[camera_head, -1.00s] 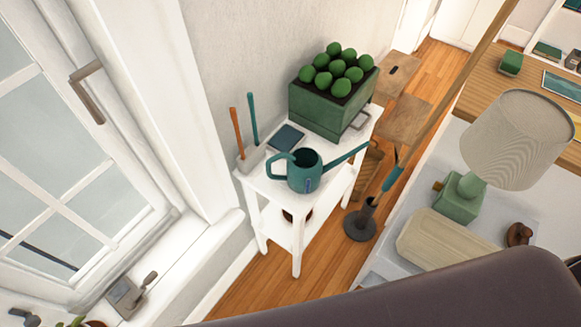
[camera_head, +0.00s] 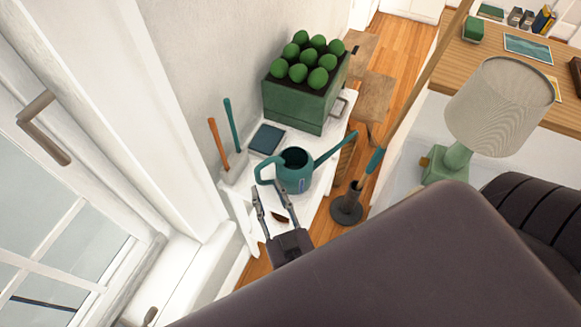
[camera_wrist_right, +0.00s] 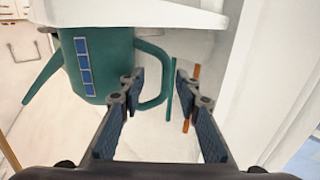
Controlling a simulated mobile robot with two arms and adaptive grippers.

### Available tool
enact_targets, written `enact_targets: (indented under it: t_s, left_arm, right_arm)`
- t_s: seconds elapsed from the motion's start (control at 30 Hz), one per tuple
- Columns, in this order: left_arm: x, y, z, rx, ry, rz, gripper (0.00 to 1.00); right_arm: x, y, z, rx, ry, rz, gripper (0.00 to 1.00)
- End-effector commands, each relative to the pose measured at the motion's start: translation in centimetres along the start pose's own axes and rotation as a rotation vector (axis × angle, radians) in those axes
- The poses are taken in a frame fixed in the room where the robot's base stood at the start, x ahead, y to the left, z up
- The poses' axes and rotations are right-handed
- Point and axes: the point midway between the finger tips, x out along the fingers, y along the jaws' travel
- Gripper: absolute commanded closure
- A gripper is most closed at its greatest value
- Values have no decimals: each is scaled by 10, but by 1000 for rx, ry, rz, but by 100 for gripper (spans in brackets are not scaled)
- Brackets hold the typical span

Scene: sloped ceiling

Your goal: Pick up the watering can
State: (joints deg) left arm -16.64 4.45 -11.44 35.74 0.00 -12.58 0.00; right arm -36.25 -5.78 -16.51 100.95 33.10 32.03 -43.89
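The teal watering can (camera_head: 293,178) stands on a white side table (camera_head: 322,176), its loop handle to the left and its spout to the upper right. My right gripper (camera_head: 270,191) is open and empty at the near side of the can, with its fingertips just below the handle in the head view. In the right wrist view the can (camera_wrist_right: 108,62) appears upside down, and its handle shows beyond the fingers, partly behind the left one. Whether a finger touches the can, I cannot tell. My left gripper is not in view.
A green crate (camera_head: 292,108) of round green plants stands at the table's far end. A dark blue book (camera_head: 267,139) and two upright tools in a holder (camera_head: 235,173) are beside the can. A window is at left; a lamp (camera_head: 500,105) stands at right.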

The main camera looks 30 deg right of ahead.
Motion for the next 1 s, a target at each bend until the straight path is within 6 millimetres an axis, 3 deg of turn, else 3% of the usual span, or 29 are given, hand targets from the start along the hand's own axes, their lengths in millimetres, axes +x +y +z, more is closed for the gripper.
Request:
enact_targets:
  t_s: [0.1, 0.33, 0.67, 0.93, 1.0]
  left_arm:
    - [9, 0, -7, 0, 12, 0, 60]
    - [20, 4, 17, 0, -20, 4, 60]
    - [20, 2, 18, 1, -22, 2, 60]
    - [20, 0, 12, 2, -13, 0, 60]
    - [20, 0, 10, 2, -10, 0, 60]
  right_arm:
    - [15, -4, 3, 3, 2, 0, 69]
    - [48, -8, 2, 2, 3, 1, 69]
    - [55, -8, 2, 0, -1, -2, 69]
    - [54, -8, 2, 0, -1, -2, 99]
    - [54, -8, 2, 0, -1, -2, 100]
